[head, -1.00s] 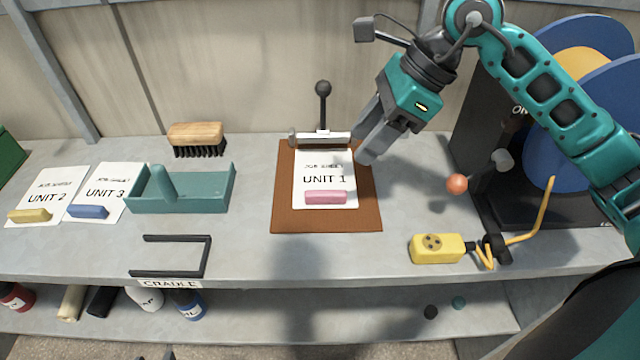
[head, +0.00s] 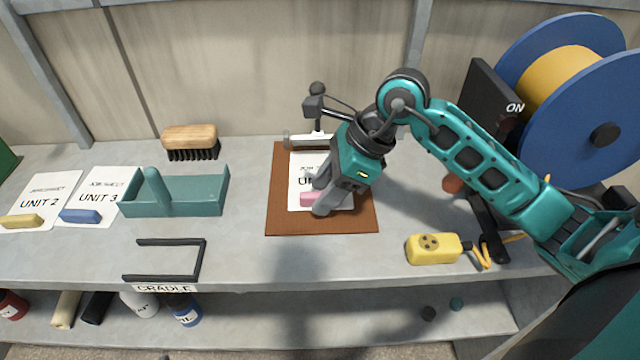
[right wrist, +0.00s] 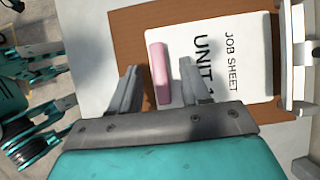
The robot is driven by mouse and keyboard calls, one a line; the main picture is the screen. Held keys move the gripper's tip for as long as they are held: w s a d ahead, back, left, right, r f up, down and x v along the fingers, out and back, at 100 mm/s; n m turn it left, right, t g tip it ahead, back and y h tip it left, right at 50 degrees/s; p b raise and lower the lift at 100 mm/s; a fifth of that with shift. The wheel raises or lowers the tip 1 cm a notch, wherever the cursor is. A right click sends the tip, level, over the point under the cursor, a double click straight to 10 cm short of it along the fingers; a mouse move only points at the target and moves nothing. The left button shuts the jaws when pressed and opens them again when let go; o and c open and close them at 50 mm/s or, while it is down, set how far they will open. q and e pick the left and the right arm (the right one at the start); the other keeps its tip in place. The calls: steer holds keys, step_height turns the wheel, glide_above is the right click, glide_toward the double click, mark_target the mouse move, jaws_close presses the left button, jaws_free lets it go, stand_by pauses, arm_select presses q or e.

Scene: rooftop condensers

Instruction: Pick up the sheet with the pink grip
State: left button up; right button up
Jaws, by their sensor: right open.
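The white UNIT 1 job sheet (head: 297,175) lies on a brown board (head: 281,222), its top edge at a clamp bar (head: 298,139). Its pink grip (head: 306,198) is on the sheet's lower part, partly hidden by my right gripper (head: 318,196). In the right wrist view the open right gripper (right wrist: 159,68) has its fingertips on either side of the pink grip (right wrist: 159,73). I cannot tell whether the fingers touch it. The wrist view also shows the sheet (right wrist: 222,60). My left gripper is not seen in the head view.
UNIT 2 (head: 45,190) and UNIT 3 (head: 108,183) sheets, a teal tray (head: 190,200), a brush (head: 190,140) and a black cradle (head: 165,278) are at left. A yellow socket block (head: 433,249) and a cable reel (head: 590,100) are at right. Bench between cradle and socket is clear.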

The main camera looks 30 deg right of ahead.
jaws_close()
stand_by(0.3)
steer(key=shift+d+r, duration=0.1)
steer(key=shift+r, duration=0.05)
stand_by(0.3)
